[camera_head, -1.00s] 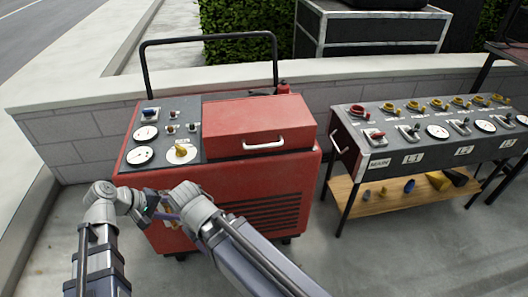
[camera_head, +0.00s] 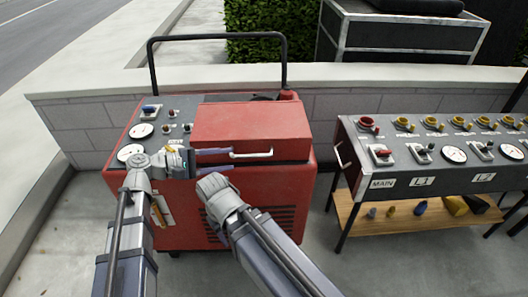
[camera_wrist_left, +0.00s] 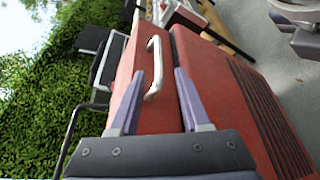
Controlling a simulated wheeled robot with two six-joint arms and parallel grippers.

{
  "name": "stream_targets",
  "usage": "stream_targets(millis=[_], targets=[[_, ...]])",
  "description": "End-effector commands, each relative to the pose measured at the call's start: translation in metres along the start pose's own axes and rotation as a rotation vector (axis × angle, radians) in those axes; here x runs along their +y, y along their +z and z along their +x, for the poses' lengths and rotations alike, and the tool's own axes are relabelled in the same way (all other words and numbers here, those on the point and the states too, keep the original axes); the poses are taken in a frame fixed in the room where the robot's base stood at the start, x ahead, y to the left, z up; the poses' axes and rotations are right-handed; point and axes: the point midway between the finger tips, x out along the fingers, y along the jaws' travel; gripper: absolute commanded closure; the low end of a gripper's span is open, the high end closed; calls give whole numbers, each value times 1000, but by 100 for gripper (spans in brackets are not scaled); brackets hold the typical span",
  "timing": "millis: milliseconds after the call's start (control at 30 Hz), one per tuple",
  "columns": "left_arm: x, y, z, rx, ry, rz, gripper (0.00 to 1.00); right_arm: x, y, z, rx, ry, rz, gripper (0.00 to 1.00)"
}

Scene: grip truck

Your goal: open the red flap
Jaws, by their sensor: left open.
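The red flap (camera_head: 250,122) is the raised box-like lid on top of the red machine, and it looks closed. Its pale bar handle (camera_head: 262,154) is on the front face. My left gripper (camera_head: 235,160) is open at the left end of the handle, its fingers pointing right. In the left wrist view the handle (camera_wrist_left: 154,62) stands ahead between the two spread fingertips (camera_wrist_left: 158,75), and nothing is gripped. The red flap (camera_wrist_left: 140,95) also shows there. My right arm comes in from the lower right; its gripper jaws cannot be made out.
A control panel (camera_head: 158,120) with gauges and switches lies left of the flap. A black push bar (camera_head: 215,37) rises behind. A switch table (camera_head: 415,150) stands to the right, with a gap of bare floor between. A low block wall (camera_head: 75,125) runs behind.

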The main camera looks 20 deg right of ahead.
Motion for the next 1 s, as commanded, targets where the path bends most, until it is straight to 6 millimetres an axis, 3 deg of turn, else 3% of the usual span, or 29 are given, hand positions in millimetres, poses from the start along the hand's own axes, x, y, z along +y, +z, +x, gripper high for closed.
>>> stream_targets(millis=[267,700,1000], targets=[[1,0,3,-5,6,-5,53,0,0,1,0,0,0,50],[1,0,63,-7,4,-4,53,-1,-1,15,0,2,-1,50],[2,1,79,-5,5,-4,53,-1,-1,17,0,3,-1,50]])
